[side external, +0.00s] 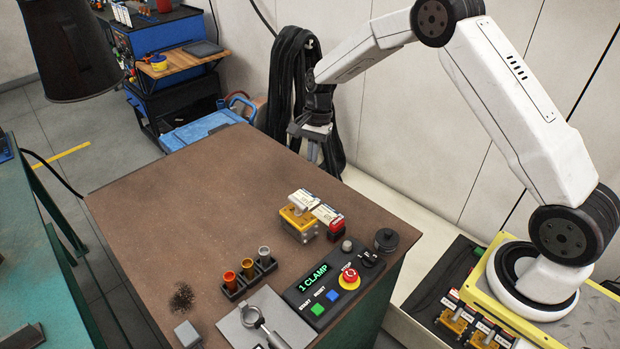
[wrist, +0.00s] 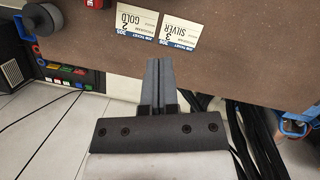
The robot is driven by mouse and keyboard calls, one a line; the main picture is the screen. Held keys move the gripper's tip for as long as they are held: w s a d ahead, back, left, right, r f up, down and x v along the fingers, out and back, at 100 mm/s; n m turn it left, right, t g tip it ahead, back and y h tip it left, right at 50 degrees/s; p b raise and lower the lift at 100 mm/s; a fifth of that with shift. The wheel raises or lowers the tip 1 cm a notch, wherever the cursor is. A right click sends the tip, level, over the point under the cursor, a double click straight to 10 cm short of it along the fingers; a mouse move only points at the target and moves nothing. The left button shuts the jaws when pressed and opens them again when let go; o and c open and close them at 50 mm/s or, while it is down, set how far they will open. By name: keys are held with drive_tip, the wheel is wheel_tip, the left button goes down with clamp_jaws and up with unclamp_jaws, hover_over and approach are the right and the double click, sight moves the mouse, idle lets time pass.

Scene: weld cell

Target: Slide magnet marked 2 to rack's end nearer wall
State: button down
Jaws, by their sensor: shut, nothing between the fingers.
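My gripper (side external: 313,154) is shut and empty, pointing down beyond the far right edge of the brown table, near the wall. In the wrist view its fingers (wrist: 161,68) lie together in front of the table edge. Two job tickets lie over the table there, one reading 2 GOLD (wrist: 138,24) and one 3 SILVER (wrist: 178,36). In the side view, white tickets sit by a yellow block (side external: 299,222) and a red block (side external: 337,226).
A small dark holder (side external: 250,278) carries three coloured cups. A control panel (side external: 332,283) reads 1 CLAMP. Labelled yellow pieces (side external: 456,319) stand on a dark surface by my base. Black hoses (side external: 292,85) hang on the wall behind my gripper. The table's far half (side external: 190,185) is clear.

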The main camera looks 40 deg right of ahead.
sight(299, 222)
drive_tip(key=shift+f, duration=0.15)
drive_tip(key=x, duration=1)
drive_tip(key=shift+a, duration=0.1)
drive_tip(key=shift+s+a, duration=0.2)
drive_tip(key=shift+a, duration=0.35)
drive_tip(key=shift+s+a, duration=0.2)
drive_tip(key=shift+a, duration=0.35)
drive_tip(key=shift+s+a, duration=0.3)
drive_tip(key=shift+a, duration=0.4)
